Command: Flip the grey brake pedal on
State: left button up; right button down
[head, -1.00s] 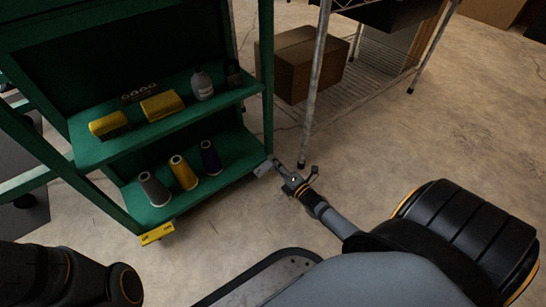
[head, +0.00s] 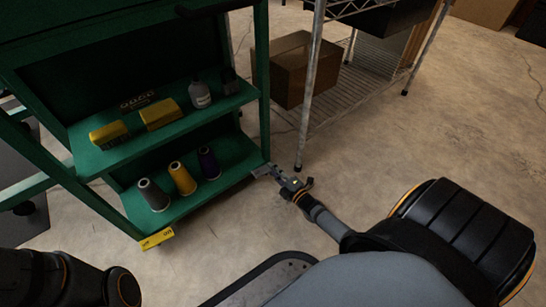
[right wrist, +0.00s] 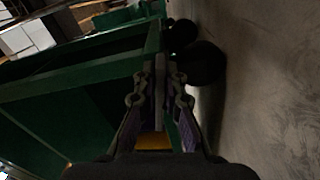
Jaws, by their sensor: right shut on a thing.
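The grey brake pedal (head: 260,170) is a small flat plate at the lower right corner of the green cart (head: 235,160), close to the floor. My right gripper (head: 276,173) is at this corner, its fingertips at the pedal. In the right wrist view, my right gripper (right wrist: 160,75) has its fingers close together on a thin grey plate, which fits the pedal. The fingers cover much of it, so I cannot tell its tilt. My left gripper is out of view.
Cart shelves hold thread spools (head: 183,178), yellow boxes (head: 160,114) and a grey bottle (head: 199,94). A wire rack (head: 314,90) with a cardboard box (head: 290,70) stands behind my gripper. Floor to the right is clear.

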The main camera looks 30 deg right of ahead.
jog(key=shift+f, duration=0.1)
jog(key=c, duration=1.4)
grip_release()
jog(key=shift+c, duration=0.2)
jog(key=s, duration=0.8)
jog(key=s+d, duration=0.1)
jog(key=s, duration=0.3)
